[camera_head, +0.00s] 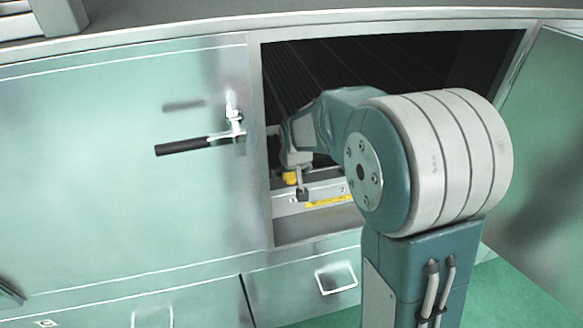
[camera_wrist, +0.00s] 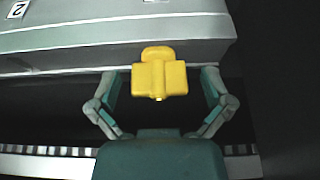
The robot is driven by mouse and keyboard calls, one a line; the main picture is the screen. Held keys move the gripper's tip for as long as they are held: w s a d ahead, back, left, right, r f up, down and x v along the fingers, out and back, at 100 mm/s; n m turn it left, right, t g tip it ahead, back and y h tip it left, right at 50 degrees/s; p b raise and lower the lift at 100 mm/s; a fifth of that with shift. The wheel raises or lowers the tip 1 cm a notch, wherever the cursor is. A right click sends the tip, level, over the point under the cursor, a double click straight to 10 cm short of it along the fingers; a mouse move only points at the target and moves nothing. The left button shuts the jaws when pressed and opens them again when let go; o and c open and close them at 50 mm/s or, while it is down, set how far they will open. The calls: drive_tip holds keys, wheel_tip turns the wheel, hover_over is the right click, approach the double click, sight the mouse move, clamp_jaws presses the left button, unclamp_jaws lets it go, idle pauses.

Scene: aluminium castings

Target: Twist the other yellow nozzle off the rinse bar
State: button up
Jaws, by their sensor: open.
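A yellow nozzle (camera_wrist: 160,76) sits at the lower edge of the grey rinse bar (camera_wrist: 60,42) in the wrist view. My gripper (camera_wrist: 160,82) is open, with one finger on each side of the nozzle and a gap showing beside it. Part of the rinse bar is hidden behind my arm there. No second yellow nozzle can be made out.
The cabinet opening (camera_head: 268,215) is dark inside, and its frame is close around my arm. A closed door with a black handle (camera_head: 185,146) is at left; an open door (camera_head: 545,150) is at right. A yellow label strip (camera_head: 328,201) is near the sill.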

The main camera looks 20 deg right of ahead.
drive_tip(key=shift+w+f, duration=0.1)
drive_tip(key=c, duration=1.1)
drive_tip(key=shift+c, duration=0.2)
drive_tip(key=n+y, duration=0.1)
drive_tip(key=n, duration=0.3)
drive_tip(key=shift+f+n+y, duration=0.1)
drive_tip(key=shift+n+y, duration=0.2)
drive_tip(key=shift+y, duration=0.1)
drive_tip(key=shift+n+g+y, duration=0.3)
drive_tip(key=shift+n+g, duration=0.1)
drive_tip(key=shift+n, duration=0.5)
drive_tip(key=n, duration=0.3)
drive_tip(key=shift+g+y, duration=0.3)
drive_tip(key=shift+y, duration=0.1)
drive_tip(key=shift+n+g+y, duration=0.4)
drive_tip(key=shift+n+g, duration=0.2)
drive_tip(key=shift+n, duration=1.1)
